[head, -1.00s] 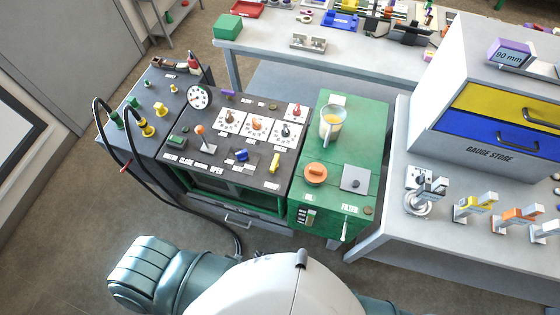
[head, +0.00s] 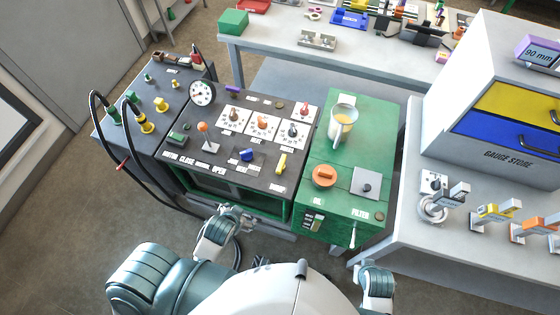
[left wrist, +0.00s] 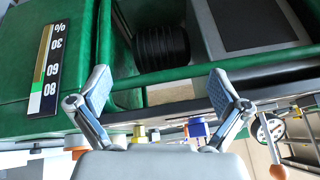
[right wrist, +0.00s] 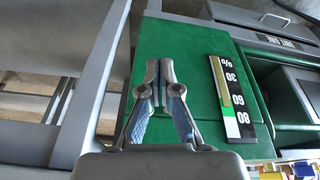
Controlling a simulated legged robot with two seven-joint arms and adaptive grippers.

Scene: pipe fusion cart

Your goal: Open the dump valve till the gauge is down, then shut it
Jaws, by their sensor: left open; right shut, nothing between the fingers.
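The round white pressure gauge (head: 202,92) stands at the back left of the dark cart panel; its reading is too small to tell. On the panel are an orange-topped lever (head: 203,128), a blue knob (head: 247,155) and a yellow handle (head: 281,164); I cannot read which is the dump valve. My left gripper (head: 236,213) is at the cart's front edge, below the panel controls; in the left wrist view it is open and empty (left wrist: 160,92). My right gripper (right wrist: 160,68) is shut and empty, before the green tank's front; its hand is low in the head view.
The green tank (head: 337,209) carries a filler cup (head: 342,125) and an orange cap (head: 324,176). Black hoses (head: 133,140) loop at the cart's left. The gauge store bench (head: 403,225) stands on the right. The floor left of the cart is clear.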

